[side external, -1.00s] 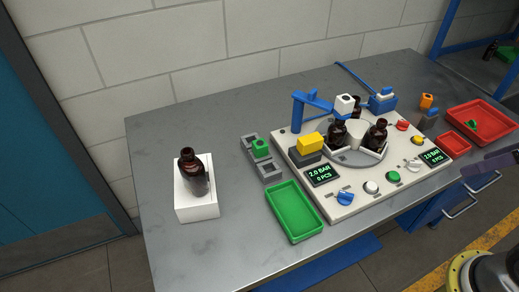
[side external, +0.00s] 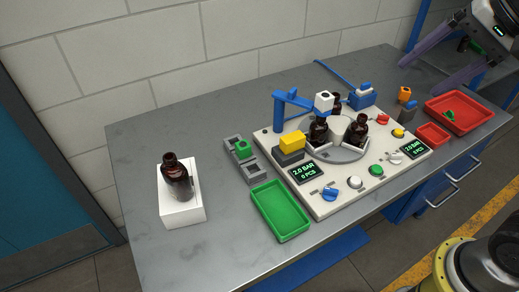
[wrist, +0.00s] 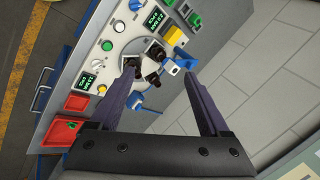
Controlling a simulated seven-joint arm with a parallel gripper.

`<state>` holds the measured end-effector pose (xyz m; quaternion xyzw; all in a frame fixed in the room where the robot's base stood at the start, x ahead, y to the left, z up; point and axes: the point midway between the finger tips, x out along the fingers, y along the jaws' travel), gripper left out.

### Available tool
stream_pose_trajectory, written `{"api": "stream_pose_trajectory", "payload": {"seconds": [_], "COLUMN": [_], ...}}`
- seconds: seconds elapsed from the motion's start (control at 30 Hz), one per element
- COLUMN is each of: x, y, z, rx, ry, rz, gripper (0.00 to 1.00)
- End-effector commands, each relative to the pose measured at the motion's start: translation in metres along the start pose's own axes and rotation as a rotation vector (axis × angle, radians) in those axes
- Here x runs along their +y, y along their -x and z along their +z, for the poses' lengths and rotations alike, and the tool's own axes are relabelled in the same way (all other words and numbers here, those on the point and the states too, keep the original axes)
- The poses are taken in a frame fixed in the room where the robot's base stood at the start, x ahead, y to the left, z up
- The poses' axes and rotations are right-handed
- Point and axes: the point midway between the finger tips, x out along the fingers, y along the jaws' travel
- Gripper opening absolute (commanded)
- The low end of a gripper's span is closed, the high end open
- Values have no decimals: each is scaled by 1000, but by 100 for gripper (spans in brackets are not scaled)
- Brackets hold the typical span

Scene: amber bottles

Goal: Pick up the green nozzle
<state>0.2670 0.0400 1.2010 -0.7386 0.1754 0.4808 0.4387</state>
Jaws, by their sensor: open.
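Two small green pieces could be the green nozzle; I cannot tell which. One green piece (side external: 242,149) sits in a grey slotted holder (side external: 260,174) left of the machine. The other green piece (side external: 450,115) lies in the large red tray (side external: 472,99) at the right; it also shows in the wrist view (wrist: 72,151). My gripper (side external: 422,76) is open at the upper right, above the table, with its purple fingers wide apart. It is apart from both pieces. In the wrist view the space between my fingertips (wrist: 160,72) shows only the machine below.
The machine (side external: 330,205) carries brown bottles, a blue arm (side external: 280,110) and knobs. A green tray (side external: 281,222) lies in front. A bottle (side external: 177,180) stands on a white block (side external: 182,213) at left. A small red tray (side external: 432,142) and orange piece (side external: 404,94) stand at right.

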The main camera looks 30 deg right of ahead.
Motion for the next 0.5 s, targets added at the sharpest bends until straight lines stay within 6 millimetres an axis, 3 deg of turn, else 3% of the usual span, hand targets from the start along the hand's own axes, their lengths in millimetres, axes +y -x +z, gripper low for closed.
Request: {"api": "stream_pose_trajectory", "payload": {"seconds": [0.1, 0.27, 0.5], "x": [-47, -102, -167], "y": [-14, -45, -118], "z": [-15, -31, -44], "rx": [-60, -135, -235], "ry": [-168, -368, -597], "rz": [8, 37, 120], "gripper": [80, 80, 80]}}
